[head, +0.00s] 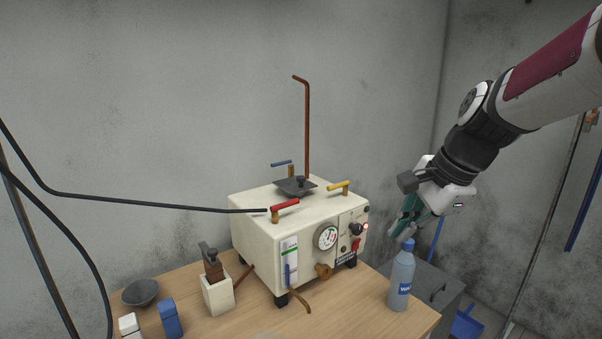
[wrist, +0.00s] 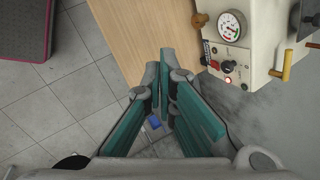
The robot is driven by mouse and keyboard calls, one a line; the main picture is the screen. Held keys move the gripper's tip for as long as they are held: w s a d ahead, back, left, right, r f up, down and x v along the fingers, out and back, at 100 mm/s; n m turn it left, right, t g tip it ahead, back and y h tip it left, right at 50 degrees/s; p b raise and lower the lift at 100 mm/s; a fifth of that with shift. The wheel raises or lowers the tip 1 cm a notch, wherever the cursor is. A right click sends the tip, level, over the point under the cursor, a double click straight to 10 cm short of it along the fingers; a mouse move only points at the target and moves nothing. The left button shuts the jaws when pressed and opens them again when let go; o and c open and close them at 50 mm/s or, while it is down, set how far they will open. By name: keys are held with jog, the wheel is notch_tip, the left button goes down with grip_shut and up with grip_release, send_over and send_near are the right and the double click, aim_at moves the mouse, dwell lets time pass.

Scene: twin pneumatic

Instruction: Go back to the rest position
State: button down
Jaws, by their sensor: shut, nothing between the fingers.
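My gripper (head: 402,229) hangs at the right in the head view, in the air behind and above the water bottle (head: 402,276), to the right of the cream machine (head: 262,246). In the wrist view my gripper (wrist: 160,84) has its teal fingers brought together at the tips, with nothing between them. The machine's gauge (wrist: 230,25) and lit red lamp show at the upper right of the wrist view. The bottle stands upright on the wooden table and is not seen in the wrist view.
The wooden table (head: 375,317) also shows in the wrist view (wrist: 145,40). A grey cabinet (head: 425,289) stands behind the bottle. A grey bowl (head: 140,292), a white block holder (head: 217,293) and a blue block (head: 170,319) are at the left. A black hose runs to the machine.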

jog(key=s+f+n+h, duration=0.1)
jog(key=s+n+h, duration=0.2)
jog(key=s+n, duration=1.1)
jog(key=s, duration=0.9)
jog(key=shift+s+d+t, duration=0.2)
jog(key=shift+d+t, duration=0.15)
jog(key=shift+t, duration=0.05)
